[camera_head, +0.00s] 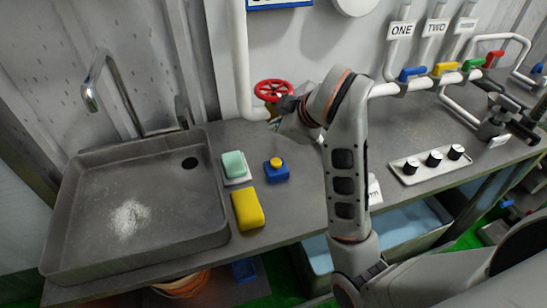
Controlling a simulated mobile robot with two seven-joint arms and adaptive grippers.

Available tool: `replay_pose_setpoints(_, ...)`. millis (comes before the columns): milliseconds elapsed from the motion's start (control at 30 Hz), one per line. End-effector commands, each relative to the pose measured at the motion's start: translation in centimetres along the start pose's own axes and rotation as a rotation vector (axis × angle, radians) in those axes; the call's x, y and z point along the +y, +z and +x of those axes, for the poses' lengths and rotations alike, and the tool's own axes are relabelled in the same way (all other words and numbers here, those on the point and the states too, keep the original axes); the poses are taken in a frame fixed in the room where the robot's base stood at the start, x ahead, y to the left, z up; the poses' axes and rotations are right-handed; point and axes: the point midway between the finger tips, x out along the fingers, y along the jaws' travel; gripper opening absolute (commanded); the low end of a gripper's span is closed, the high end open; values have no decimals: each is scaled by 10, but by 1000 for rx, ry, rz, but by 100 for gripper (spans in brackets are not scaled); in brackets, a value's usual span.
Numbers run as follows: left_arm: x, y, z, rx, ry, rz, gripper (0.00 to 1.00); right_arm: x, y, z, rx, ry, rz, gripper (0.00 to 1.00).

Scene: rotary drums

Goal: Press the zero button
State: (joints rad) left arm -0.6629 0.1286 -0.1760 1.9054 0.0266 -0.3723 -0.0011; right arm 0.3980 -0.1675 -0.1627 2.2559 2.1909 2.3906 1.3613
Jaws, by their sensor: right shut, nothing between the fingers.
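A small blue box with a round yellow button (276,162) on top stands on the grey counter, right of the sink. I cannot read a zero mark on it. A white labelled piece (375,190) shows partly behind my right arm, and its text is unreadable. My right arm comes in from the lower right and bends over the counter. My right gripper (279,117) is small and partly hidden by its wrist, near the red valve wheel (273,90), behind and above the blue box. It is shut and empty. My left gripper is not in view.
A steel sink (215,210) with a tap fills the left. A green sponge (234,164) and a yellow block (247,209) lie beside it. A plate with black knobs (410,178) sits right of my arm. Pipes with coloured handles (445,69) run along the back wall.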

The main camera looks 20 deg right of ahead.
Motion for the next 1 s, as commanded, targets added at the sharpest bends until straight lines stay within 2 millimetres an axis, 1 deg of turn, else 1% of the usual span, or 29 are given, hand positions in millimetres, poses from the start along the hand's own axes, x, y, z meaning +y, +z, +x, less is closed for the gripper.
replay_pose_setpoints(167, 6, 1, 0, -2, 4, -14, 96, 0, 1, 1, -1, 1, -1, 0)
replay_pose_setpoints(333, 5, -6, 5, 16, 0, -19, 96, -4, 5, 6, -3, 2, -3, 0)
replay_pose_setpoints(500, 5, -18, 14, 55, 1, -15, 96, -13, 14, 18, -3, 2, -3, 0)
replay_pose_setpoints(600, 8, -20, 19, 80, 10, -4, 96, -19, 21, 28, -3, 2, -4, 0)
replay_pose_setpoints(767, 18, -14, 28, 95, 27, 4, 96, -31, 33, 44, -5, 1, -3, 0)
replay_pose_setpoints(1000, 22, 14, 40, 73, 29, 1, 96, -44, 44, 60, -1, -1, 0, 0)
